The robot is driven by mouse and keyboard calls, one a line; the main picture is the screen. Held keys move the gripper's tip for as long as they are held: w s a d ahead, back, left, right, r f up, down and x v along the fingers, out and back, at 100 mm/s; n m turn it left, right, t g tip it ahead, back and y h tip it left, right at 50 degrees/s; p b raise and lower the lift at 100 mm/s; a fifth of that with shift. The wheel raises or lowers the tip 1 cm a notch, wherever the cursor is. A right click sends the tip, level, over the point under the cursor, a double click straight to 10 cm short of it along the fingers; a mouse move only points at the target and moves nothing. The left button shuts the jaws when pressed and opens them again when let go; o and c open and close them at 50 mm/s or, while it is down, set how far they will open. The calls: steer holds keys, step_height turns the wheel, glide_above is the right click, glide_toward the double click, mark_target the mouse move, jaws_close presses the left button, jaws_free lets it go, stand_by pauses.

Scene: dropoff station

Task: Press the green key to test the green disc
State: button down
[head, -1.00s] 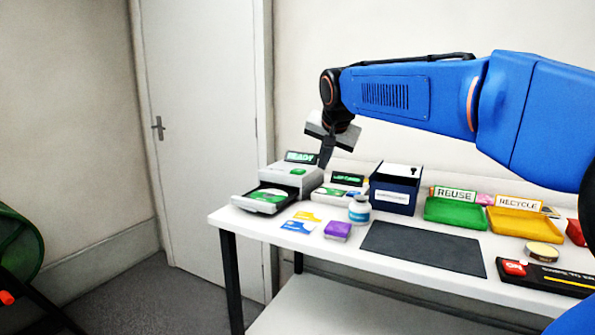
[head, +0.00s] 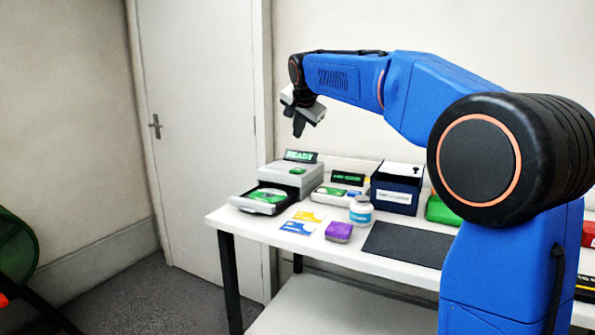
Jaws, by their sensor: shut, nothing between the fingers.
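The grey disc tester (head: 291,178) stands at the left end of the table, with a lit sign (head: 300,156) reading READY on top. The green key (head: 296,171) is on the tester's top face. The tester's tray (head: 239,202) is out at the front, and the green disc (head: 266,196) lies in it. My gripper (head: 298,130) is shut and empty, pointing down in the air above the tester and apart from it.
A second grey device (head: 335,194) with a dark display stands right of the tester, then a navy box (head: 396,190).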

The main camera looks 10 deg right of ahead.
mark_target(298, 170)
steer(key=shift+f, duration=4.4)
steer(key=shift+f, duration=0.9)
steer(key=shift+r, duration=3.4)
